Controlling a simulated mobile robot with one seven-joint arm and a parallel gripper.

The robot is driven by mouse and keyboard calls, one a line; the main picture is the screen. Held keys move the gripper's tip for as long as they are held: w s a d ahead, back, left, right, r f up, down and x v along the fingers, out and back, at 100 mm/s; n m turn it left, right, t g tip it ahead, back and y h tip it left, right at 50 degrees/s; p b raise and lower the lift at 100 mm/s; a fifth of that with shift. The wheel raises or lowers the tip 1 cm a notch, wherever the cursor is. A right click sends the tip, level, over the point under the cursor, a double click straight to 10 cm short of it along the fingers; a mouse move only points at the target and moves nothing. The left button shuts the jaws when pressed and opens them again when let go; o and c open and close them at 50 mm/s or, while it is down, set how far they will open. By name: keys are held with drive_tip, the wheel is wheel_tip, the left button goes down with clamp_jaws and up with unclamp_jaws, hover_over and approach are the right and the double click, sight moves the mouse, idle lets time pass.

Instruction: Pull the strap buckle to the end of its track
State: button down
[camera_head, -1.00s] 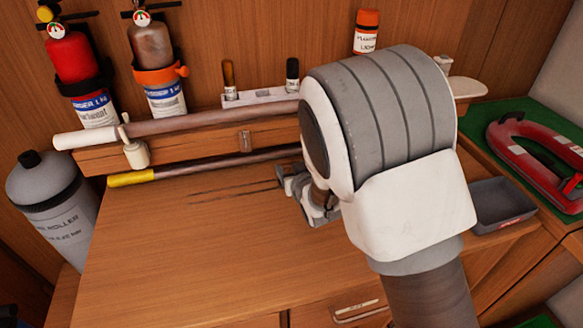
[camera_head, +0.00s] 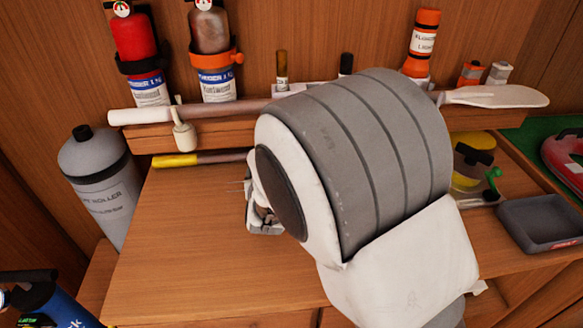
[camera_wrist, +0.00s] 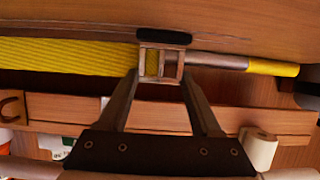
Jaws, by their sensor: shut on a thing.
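The strap buckle (camera_wrist: 160,63), a small open metal frame, shows at the upper middle of the wrist view. My gripper (camera_wrist: 160,77) is shut on it, one finger at each side. A yellow ribbed strap (camera_wrist: 65,56) runs from the buckle to the left edge of that view. A dark rod with a yellow end (camera_wrist: 272,67) lies on the other side. In the head view my gripper (camera_head: 262,215) is low over the bench, largely covered by my arm. The buckle and strap are hidden there. The track's end cannot be made out.
The wooden bench top (camera_head: 190,240) is clear left of my gripper. A grey cylinder (camera_head: 100,180) stands at left. A grey tray (camera_head: 540,222) is at right.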

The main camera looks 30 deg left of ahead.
drive_tip(key=shift+s+a+p, duration=0.35)
drive_tip(key=shift+s+a, duration=0.95)
drive_tip(key=shift+a, duration=0.25)
drive_tip(key=shift+r, duration=0.1)
drive_tip(key=shift+c, duration=0.3)
unclamp_jaws()
drive_tip(key=p+v, duration=0.2)
drive_tip(key=v, duration=1.5)
drive_tip(key=shift+d+r, duration=0.1)
drive_tip(key=shift+r, duration=0.05)
